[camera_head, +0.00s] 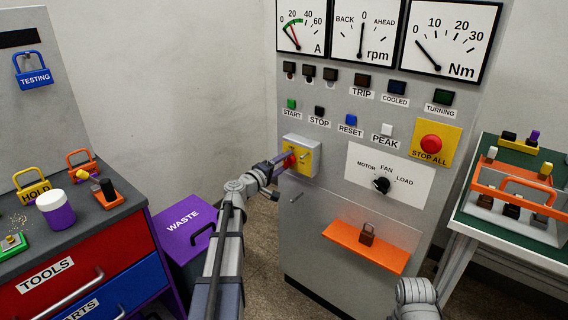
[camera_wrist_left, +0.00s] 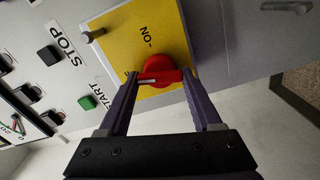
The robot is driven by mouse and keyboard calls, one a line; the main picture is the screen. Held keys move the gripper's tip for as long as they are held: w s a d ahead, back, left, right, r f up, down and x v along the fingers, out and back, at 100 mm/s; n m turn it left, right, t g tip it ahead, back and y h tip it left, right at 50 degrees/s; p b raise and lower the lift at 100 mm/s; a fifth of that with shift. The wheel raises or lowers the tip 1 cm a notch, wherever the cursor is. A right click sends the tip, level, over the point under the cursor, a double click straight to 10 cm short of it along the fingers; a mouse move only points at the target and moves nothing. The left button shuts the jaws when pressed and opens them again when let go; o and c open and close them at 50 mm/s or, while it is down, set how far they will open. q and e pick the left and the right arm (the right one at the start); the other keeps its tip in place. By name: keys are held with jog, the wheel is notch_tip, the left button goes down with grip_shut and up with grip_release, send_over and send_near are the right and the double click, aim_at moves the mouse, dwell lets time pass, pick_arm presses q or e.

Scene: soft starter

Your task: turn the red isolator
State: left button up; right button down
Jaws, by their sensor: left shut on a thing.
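The red isolator (camera_head: 291,160) is a knob on a yellow plate (camera_head: 304,153) on the left side of the grey cabinet front. In the left wrist view the red isolator (camera_wrist_left: 160,72) has a round hub and a bar handle with a white line at its left end. The word ON stands on the yellow plate (camera_wrist_left: 125,45) above it; another mark by the left fingertip is mostly hidden. My left gripper (camera_head: 281,163) reaches the knob, and its purple fingers (camera_wrist_left: 160,80) are shut on the two ends of the handle. My right gripper is out of view.
A small metal peg (camera_wrist_left: 93,35) sticks out near the plate's corner. An orange shelf (camera_head: 365,247) with a brown padlock juts from the cabinet lower right. The drawer unit (camera_head: 75,262) and purple waste bin (camera_head: 190,235) stand left. A green-topped table (camera_head: 500,232) stands right.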

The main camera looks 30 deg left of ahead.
pick_arm(q)
jog(key=shift+n, duration=1.6)
jog(key=o, duration=1.1)
jog(key=shift+o, duration=0.2)
jog(key=shift+s, duration=0.1)
jog(key=s+a, duration=0.1)
jog(key=s, duration=0.6)
jog(key=shift+s+a, duration=0.3)
jog(key=shift+f, duration=0.1)
